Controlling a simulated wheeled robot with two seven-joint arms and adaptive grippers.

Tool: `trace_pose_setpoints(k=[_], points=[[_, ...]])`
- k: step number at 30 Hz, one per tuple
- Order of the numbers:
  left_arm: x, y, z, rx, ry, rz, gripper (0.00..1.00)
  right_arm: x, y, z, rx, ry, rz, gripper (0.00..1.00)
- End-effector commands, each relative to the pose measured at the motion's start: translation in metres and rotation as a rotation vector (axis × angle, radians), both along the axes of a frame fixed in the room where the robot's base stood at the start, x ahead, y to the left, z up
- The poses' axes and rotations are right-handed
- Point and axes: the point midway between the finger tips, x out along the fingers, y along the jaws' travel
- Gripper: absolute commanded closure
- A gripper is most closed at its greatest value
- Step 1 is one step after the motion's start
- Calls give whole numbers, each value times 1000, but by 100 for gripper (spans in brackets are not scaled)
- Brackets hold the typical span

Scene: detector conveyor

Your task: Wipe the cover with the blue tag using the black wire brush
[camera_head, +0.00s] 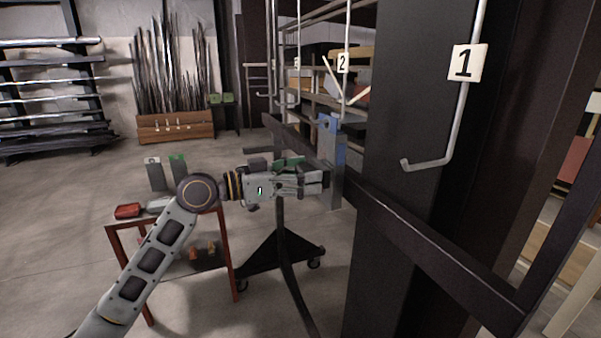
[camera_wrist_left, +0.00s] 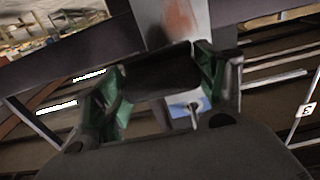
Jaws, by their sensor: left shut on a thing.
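The cover with the blue tag is a grey panel (camera_head: 337,188) hanging at the dark rail, with its blue tag (camera_head: 327,123) at the top. In the left wrist view the cover (camera_wrist_left: 160,12) has a reddish-brown stain, and a blue patch (camera_wrist_left: 186,104) shows below the fingers. My left gripper (camera_head: 316,182) is just left of the cover. In the left wrist view its green-padded fingers (camera_wrist_left: 158,78) are shut on the black wire brush (camera_wrist_left: 160,72), a dark block in front of the cover. Whether the brush touches the cover I cannot tell. My right gripper is out of view.
A dark rail (camera_head: 430,248) crosses in front of a thick black post (camera_head: 400,120), with a hook by sign 1 (camera_head: 467,63). A red cart (camera_head: 225,250) stands left below my arm, with a red item (camera_head: 127,211) on it. Open floor lies at the left.

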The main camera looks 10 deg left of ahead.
Motion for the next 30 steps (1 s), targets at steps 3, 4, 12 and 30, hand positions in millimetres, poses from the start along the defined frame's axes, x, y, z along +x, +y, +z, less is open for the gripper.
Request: trace_pose_setpoints(k=[3, 4, 12, 30], points=[[-3, -3, 0, 0, 0, -2, 48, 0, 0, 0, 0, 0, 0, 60], [-4, -3, 0, -1, -1, -2, 48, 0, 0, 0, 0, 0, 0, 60], [-4, -4, 0, -1, 1, -3, 48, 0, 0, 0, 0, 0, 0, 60], [-4, -2, 20, -1, 0, -2, 48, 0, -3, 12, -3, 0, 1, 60]])
